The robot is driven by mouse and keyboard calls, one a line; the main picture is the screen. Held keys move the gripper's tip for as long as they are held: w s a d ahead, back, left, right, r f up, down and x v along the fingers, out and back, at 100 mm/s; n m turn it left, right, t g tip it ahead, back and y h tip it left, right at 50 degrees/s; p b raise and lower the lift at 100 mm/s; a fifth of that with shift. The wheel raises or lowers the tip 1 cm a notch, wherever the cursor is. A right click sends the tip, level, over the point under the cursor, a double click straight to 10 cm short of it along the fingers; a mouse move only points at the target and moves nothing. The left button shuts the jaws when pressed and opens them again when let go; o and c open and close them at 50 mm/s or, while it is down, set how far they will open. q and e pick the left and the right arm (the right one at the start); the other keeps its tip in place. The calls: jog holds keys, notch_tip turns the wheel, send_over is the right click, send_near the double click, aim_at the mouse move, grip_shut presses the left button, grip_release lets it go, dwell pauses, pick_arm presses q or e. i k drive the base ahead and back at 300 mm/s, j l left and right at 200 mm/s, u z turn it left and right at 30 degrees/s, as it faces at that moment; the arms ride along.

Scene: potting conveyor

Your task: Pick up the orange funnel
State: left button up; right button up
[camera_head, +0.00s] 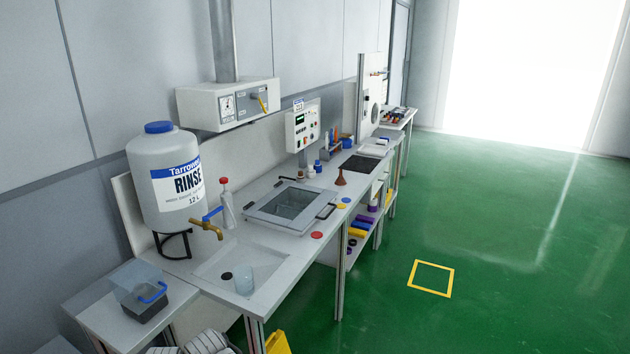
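A small brown-orange funnel (341,178) stands on the long white bench, wide end down and narrow end up. It is right of the grey-lidded basin and near the bench's front edge. It looks clear of other things, though it is small at this distance. Neither of my grippers is in view.
The long bench (285,270) runs away along the wall. A rinse tank (165,180) with a brass tap, a lidded basin (292,205) and a control box (303,126) stand on or above it. Green floor (480,220) on the right is open, with a yellow square (431,262).

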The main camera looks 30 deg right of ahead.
aim_at(340, 181)
jog(key=i+l+u, duration=0.1)
jog(key=l+u, duration=0.5)
jog(key=l, duration=0.2)
jog(key=l+u, duration=0.15)
jog(key=l, duration=0.6)
jog(key=l+u, duration=0.1)
jog(key=l, duration=0.6)
jog(key=k+l+u, duration=0.15)
jog(key=l, duration=0.6)
jog(key=k+l, duration=0.1)
jog(key=l, duration=1.95)
jog(key=i, duration=0.45)
